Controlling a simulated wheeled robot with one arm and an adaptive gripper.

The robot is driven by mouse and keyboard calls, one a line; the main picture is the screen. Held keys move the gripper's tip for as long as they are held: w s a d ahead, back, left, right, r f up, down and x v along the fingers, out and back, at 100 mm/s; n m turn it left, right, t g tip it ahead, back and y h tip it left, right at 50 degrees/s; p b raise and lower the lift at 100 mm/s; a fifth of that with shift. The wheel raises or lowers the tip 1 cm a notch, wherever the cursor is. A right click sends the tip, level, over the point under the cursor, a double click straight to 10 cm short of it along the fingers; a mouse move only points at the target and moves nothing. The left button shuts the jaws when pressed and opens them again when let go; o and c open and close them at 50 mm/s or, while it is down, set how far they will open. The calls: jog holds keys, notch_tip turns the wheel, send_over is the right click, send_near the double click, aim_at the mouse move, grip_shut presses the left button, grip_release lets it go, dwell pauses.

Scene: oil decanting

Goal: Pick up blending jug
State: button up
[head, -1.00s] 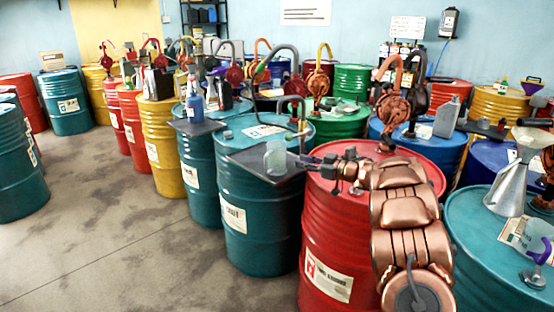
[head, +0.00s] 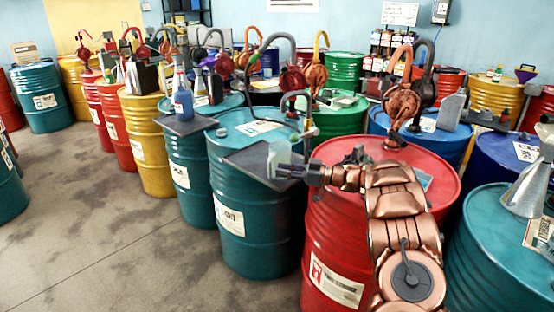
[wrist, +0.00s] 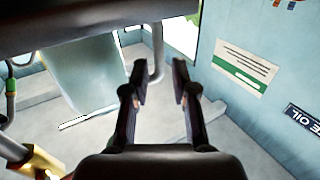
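The blending jug (head: 277,152) is a pale, translucent greenish vessel. It stands upright on a dark square tray (head: 240,166) on top of a teal drum. My gripper (head: 284,172) is at the jug's lower right in the head view and partly covers it. In the wrist view, the jug (wrist: 88,85) appears large and to the left of my gripper (wrist: 157,80). The two dark fingers are apart with nothing seen held between them. Whether a finger touches the jug cannot be told.
A red drum (head: 335,230) stands under my arm. Hand pumps on drums rise behind, including a rust-red one (head: 402,103). A blue spray bottle (head: 182,100) stands on another tray to the left. A metal funnel (head: 523,190) is at the right. The floor at left is clear.

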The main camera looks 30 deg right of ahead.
aim_at(270, 177)
jog(key=shift+p+x, duration=0.8)
jog(key=shift+x, duration=1.8)
jog(key=shift+d, duration=0.1)
grip_shut()
